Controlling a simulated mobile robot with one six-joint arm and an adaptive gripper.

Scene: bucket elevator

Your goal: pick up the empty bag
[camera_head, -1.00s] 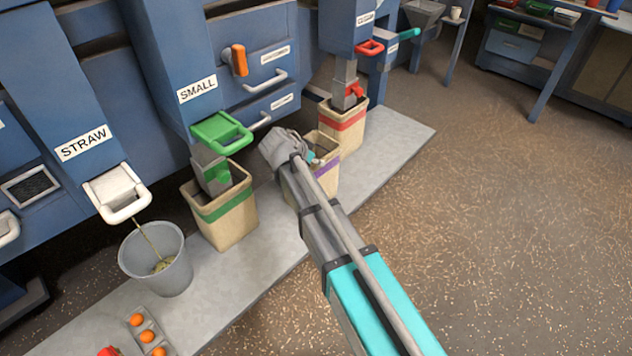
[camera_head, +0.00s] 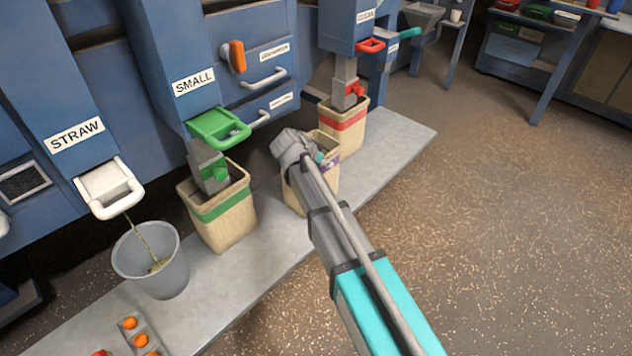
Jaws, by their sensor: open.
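Three tan bags stand on the pale ledge: a green-striped bag (camera_head: 226,222) under the SMALL chute, a purple-striped bag (camera_head: 297,198) in the middle, and a red-striped bag (camera_head: 350,128) farther back. I cannot see into them well enough to tell which is empty. My gripper (camera_head: 317,157) is at the purple-striped bag's top, open. Its fingers are mostly hidden by my grey wrist, and I cannot tell whether they touch the bag. My arm covers much of that bag's front and right side.
A grey bucket (camera_head: 150,268) with straw-coloured material stands under the STRAW chute (camera_head: 108,187). A tray with orange balls (camera_head: 131,323) lies at the front left. The green-handled SMALL chute (camera_head: 219,127) overhangs the green-striped bag. Speckled floor (camera_head: 480,230) is open at the right.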

